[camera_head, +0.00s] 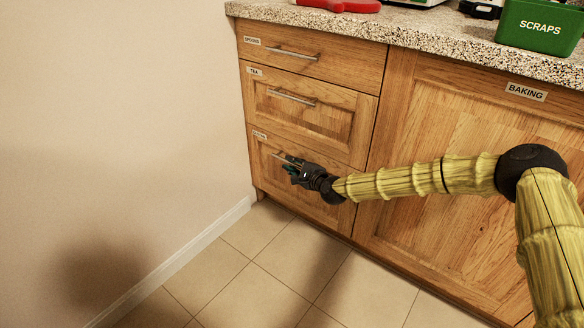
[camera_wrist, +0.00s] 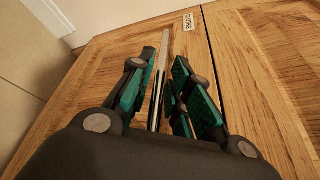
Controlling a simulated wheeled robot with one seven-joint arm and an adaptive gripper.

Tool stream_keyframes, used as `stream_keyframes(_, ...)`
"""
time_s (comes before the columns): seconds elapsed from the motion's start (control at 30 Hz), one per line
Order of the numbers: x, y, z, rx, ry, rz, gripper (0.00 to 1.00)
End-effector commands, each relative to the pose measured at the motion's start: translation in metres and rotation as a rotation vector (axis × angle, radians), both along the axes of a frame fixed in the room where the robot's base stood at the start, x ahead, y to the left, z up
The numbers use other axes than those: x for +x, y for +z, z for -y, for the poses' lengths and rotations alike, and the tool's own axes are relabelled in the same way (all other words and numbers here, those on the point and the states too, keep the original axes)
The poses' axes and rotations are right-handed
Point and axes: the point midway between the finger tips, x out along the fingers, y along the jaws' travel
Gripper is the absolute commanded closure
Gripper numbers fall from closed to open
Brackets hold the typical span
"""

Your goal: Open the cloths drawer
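The lowest drawer (camera_head: 312,190) of the left cabinet stack is shut. Its small label (camera_head: 260,135) is too small to read in the head view; the label also shows in the wrist view (camera_wrist: 189,22), turned on its side. The drawer's metal bar handle (camera_wrist: 158,85) runs between the fingers of my gripper (camera_wrist: 165,85) in the wrist view. The fingers are apart, with the bar closer to the left finger pads. In the head view my gripper (camera_head: 290,163) is at the drawer front and hides much of the handle.
Two shut drawers stand above, the middle one (camera_head: 310,118) labelled TEA. A BAKING cabinet door (camera_head: 460,115) is to the right, behind my arm. A wall (camera_head: 120,120) stands close on the left. The tiled floor (camera_head: 290,262) in front is clear.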

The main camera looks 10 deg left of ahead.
Motion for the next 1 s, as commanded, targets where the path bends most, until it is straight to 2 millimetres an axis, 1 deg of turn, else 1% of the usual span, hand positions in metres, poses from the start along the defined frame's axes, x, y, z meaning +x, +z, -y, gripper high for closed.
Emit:
stream_keyframes(0.13, 0.005, -0.001, -0.004, 0.0, -0.001, 0.0, 0.81)
stream_keyframes(0.4, 0.005, -0.001, -0.004, 0.0, -0.001, 0.0, 0.81)
stream_keyframes(0.47, 0.005, -0.001, -0.004, 0.0, -0.001, 0.0, 0.91)
stream_keyframes(0.5, 0.005, -0.001, -0.004, 0.0, -0.001, 0.0, 0.99)
stream_keyframes(0.53, 0.005, -0.001, -0.004, 0.0, -0.001, 0.0, 1.0)
stream_keyframes(0.83, 0.003, 0.0, -0.005, 0.001, 0.0, -0.001, 1.0)
stream_keyframes(0.93, -0.005, 0.001, -0.008, 0.002, 0.0, -0.001, 1.0)
stream_keyframes(1.0, -0.014, 0.001, -0.013, 0.001, 0.001, -0.003, 1.0)
